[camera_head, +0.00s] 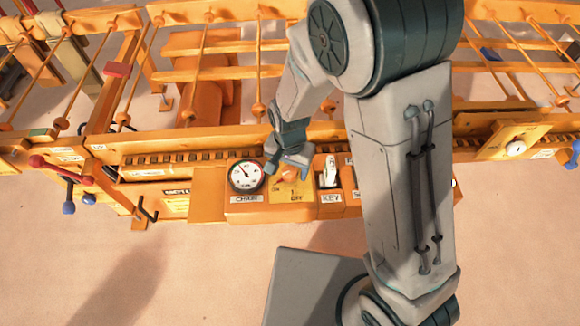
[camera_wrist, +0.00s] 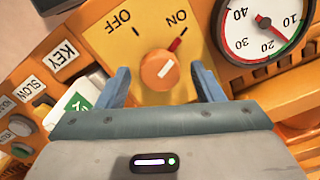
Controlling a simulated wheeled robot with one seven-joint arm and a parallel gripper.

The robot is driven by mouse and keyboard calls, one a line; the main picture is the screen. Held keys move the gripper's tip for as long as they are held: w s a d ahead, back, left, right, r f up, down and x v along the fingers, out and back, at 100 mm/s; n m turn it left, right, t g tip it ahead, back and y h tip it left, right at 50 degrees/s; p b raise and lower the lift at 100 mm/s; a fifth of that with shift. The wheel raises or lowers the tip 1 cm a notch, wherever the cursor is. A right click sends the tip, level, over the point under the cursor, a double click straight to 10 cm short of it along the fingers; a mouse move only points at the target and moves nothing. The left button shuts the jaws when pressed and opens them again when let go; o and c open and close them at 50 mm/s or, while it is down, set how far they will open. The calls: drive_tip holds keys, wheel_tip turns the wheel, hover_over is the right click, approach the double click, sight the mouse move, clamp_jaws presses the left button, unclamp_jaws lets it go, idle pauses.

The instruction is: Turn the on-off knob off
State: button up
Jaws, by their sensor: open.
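The on-off knob (camera_wrist: 160,71) is a round orange knob on a yellow plate (camera_wrist: 120,45) marked OFF and ON. In the wrist view its white line and a red mark both point toward ON. My gripper (camera_wrist: 163,77) is open, with one blue-grey finger on each side of the knob and gaps between. I cannot tell whether the fingertips reach the knob's depth. In the head view my gripper (camera_head: 287,165) is over the upper part of the plate (camera_head: 292,194) and hides most of the knob.
A round dial gauge (camera_wrist: 262,25) sits beside the plate; it also shows in the head view (camera_head: 246,176). On the other side are a KEY label (camera_wrist: 62,56), a white-and-green switch (camera_wrist: 72,105) and push buttons (camera_wrist: 22,126). Orange machine rails (camera_head: 200,75) stand behind the panel.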

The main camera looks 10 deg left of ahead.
drive_tip(key=shift+c, duration=0.3)
drive_tip(key=c, duration=0.9)
drive_tip(key=shift+n, duration=0.4)
drive_tip(key=n, duration=0.3)
drive_tip(key=shift+b, duration=0.35)
drive_tip(key=n, duration=0.3)
drive_tip(key=shift+n, duration=0.3)
drive_tip(key=n, duration=0.6)
drive_tip(key=shift+n, duration=0.5)
